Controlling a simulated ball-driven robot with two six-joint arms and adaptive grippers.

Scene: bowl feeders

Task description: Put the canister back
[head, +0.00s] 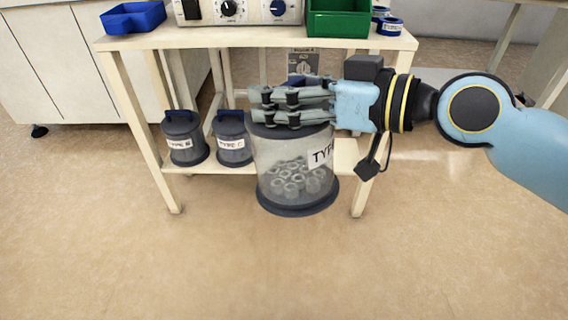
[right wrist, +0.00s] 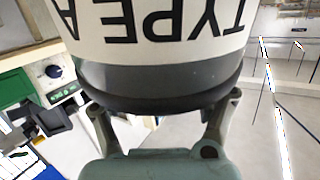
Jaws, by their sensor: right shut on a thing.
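My right gripper (head: 262,106) is shut on the top of a clear canister (head: 280,160) with a dark lid and base. The canister holds several pale rings and a white label, partly cut off in the head view. In the right wrist view the label (right wrist: 150,22) reads TYPE A upside down, and the dark lid (right wrist: 155,95) sits between my fingers. The canister is upright, in front of the right part of the lower shelf (head: 345,155). It hides much of that shelf. My left gripper is not in view.
Two dark canisters, TYPE B (head: 183,140) and TYPE C (head: 233,140), stand on the lower shelf at left. The bench top (head: 215,37) bears a blue bin (head: 133,17), a control box (head: 250,10) and a green bin (head: 338,18). The floor in front is clear.

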